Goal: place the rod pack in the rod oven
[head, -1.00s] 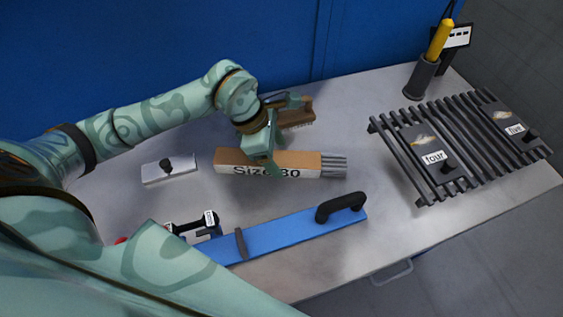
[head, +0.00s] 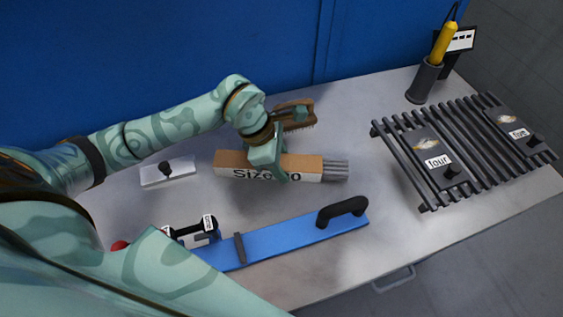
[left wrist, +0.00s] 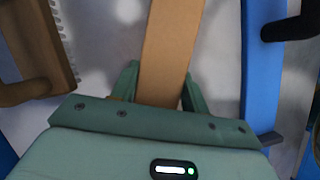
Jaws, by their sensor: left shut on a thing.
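The rod pack (head: 232,165), a brown and white box marked "Size" with grey rods (head: 336,171) sticking out of its right end, lies across the middle of the table. My left gripper (head: 270,168) is shut on it near its middle, from above. In the left wrist view the pack (left wrist: 172,40) runs between the two green fingers (left wrist: 160,95). I cannot tell whether it is clear of the table. A long blue box (head: 285,232) with a black handle (head: 343,210) lies in front of the pack; it may be the rod oven. My right gripper is out of view.
A wooden wire brush (head: 297,116) lies just behind the gripper. A grey plate with a black knob (head: 168,172) is at left. A slatted rack (head: 462,140) with plates marked "four" and "five" stands at right, a yellow tool (head: 445,42) in a dark holder behind it.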

